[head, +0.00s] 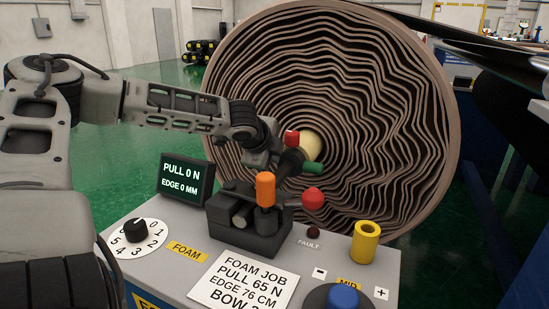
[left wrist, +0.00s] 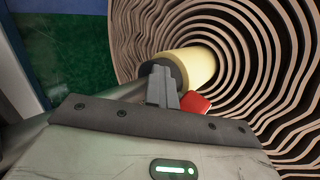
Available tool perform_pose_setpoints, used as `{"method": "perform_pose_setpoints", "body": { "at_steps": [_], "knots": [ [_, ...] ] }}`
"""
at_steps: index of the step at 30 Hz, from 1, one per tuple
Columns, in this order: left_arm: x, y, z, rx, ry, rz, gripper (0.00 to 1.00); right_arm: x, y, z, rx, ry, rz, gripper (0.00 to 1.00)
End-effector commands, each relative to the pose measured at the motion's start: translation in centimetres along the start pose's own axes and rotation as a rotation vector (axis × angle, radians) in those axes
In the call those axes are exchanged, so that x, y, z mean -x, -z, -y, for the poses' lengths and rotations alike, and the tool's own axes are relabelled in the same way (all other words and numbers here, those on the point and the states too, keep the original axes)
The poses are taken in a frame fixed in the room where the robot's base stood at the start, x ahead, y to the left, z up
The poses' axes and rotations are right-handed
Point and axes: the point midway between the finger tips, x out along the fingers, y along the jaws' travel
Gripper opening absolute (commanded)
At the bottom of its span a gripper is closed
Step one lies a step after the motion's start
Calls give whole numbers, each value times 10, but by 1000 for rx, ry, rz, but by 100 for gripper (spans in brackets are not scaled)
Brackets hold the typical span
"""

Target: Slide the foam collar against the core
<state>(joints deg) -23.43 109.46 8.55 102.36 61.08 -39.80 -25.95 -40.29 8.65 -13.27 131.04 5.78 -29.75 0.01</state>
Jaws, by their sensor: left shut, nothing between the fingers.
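A large brown roll (head: 395,110) with wavy layers faces me, its core end at the centre. A pale yellow cylinder (head: 312,146), which looks like the foam collar, sticks out at the roll's centre; it also shows in the left wrist view (left wrist: 196,66). A dark round piece is at its near end. I cannot tell whether the collar touches the core, which is hidden. My left gripper (head: 276,160) is shut and empty, just in front of the cylinder's near end. Its closed fingers (left wrist: 162,87) overlap that dark end in the wrist view. My right gripper is not in view.
A grey control console (head: 185,285) stands in front, with a display (head: 187,178), an orange-topped lever (head: 265,190), a yellow ring-shaped part (head: 366,242) and a blue button (head: 343,298). Red (head: 291,137) and green (head: 313,168) pieces sit close beside my gripper. Open green floor lies left.

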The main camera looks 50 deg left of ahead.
Motion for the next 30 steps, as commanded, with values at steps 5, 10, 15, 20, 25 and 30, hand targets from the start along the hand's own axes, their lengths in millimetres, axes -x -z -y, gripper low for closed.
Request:
{"method": "perform_pose_setpoints", "body": {
  "at_steps": [5,10,15,20,25,30],
  "knots": [
    [0,-2,5,2,15,0,0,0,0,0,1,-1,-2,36],
    [0,-3,6,1,18,1,0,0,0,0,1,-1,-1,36],
    [7,-3,8,3,22,1,0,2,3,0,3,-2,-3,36],
    [26,-2,10,5,23,-2,0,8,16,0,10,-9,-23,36],
    [44,-3,8,6,19,-1,0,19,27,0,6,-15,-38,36],
    [60,-1,6,0,16,-2,0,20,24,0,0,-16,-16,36]
  ]
}}
